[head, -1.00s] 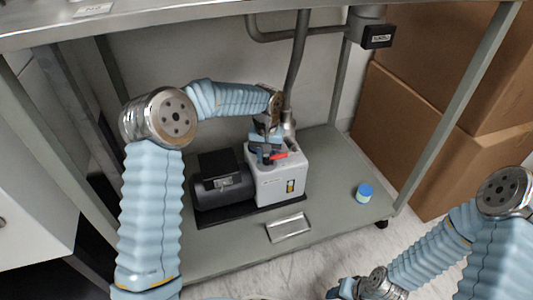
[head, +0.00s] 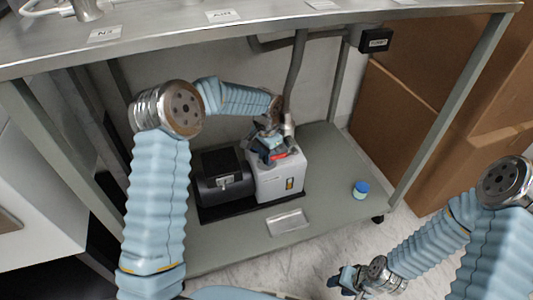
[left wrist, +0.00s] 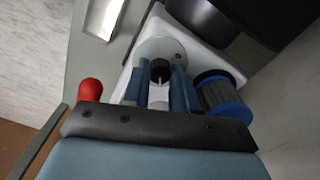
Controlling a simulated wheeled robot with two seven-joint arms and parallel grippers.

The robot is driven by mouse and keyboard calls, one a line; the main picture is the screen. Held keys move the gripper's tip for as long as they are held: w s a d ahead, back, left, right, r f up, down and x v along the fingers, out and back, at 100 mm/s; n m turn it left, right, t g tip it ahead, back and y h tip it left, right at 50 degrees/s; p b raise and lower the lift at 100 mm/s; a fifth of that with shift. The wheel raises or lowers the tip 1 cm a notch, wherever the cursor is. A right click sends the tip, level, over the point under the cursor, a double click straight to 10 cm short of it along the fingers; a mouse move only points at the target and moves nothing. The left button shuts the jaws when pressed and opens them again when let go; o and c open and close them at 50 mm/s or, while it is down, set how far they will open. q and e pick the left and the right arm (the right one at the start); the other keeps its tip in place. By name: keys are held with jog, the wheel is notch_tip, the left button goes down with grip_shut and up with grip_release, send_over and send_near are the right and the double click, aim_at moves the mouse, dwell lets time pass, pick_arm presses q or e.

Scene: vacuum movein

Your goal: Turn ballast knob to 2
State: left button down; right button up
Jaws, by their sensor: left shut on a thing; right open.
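The vacuum pump, with a white-grey body (head: 268,188) and a black motor (head: 222,180), sits on the lower shelf. My left gripper (head: 265,152) is over the top of the pump body. In the left wrist view, its blue fingers (left wrist: 156,88) stand on either side of a small black knob (left wrist: 160,69) on a round white base and are shut on it. The knob's marks cannot be read, and the head view hides it behind the gripper. My right gripper (head: 338,283) is open and empty at the lower edge, away from the pump.
A red handle (left wrist: 90,90) and a blue-rimmed dark cylinder (left wrist: 222,95) flank the fingers. A small blue-capped jar (head: 361,190) stands on the shelf's right side. A plate (head: 287,222) lies in front of the pump. The bench top (head: 170,42) overhangs, and a pipe (head: 296,75) rises behind.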

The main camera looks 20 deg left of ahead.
dwell(0.3)
pick_arm(q)
jog(key=c, duration=0.9)
grip_release()
notch_tip(320, 180, up, 14)
jog(key=shift+f+p, duration=0.1)
jog(key=shift+p, duration=0.85)
jog(key=shift+s, duration=0.1)
